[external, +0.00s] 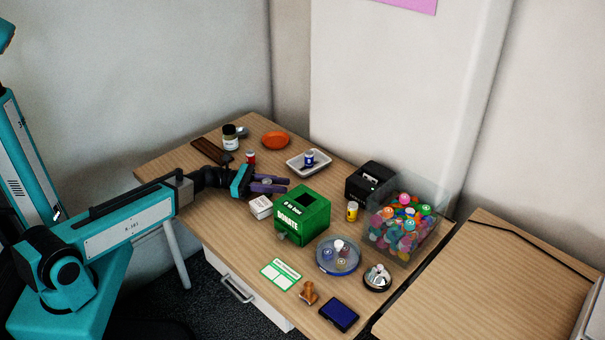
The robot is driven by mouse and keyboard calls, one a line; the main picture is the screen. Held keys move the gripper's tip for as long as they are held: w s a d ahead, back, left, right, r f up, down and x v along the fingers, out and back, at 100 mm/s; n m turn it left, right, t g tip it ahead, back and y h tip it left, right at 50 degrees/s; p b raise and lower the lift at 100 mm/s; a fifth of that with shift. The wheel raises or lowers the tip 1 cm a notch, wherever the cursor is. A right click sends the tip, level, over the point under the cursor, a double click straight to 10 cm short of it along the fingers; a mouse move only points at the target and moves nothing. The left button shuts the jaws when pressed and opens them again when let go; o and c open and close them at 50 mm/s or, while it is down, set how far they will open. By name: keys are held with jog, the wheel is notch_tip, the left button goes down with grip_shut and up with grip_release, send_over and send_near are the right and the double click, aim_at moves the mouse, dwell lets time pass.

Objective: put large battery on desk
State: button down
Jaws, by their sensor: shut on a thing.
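My gripper (275,184) has purple fingers and is over the left part of the wooden desk (235,262). It is shut on a small greyish thing (266,183), mostly hidden between the fingers; I cannot tell for sure whether it is the large battery. Small battery-like cylinders stand on the desk: a red one (250,157) just behind the gripper, a blue and white one (309,156) in a white tray (292,168), and a yellow one (352,211) right of the green box. I cannot tell their sizes or labels clearly.
A green donate box (315,218) stands just right of my gripper, a small white box (261,207) below it. Bare desk shows at the front left.

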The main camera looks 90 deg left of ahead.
jog(key=shift+f, duration=0.15)
jog(key=c, duration=1.7)
grip_release()
jog(key=shift+s+r, duration=0.1)
jog(key=shift+r, duration=0.1)
jog(key=shift+s+a, duration=0.4)
jog(key=shift+s, duration=1.55)
jog(key=shift+s+a, duration=0.35)
jog(key=shift+s, duration=1.55)
jog(key=shift+s+a, duration=0.4)
jog(key=shift+s, duration=1.55)
jog(key=o, duration=0.3)
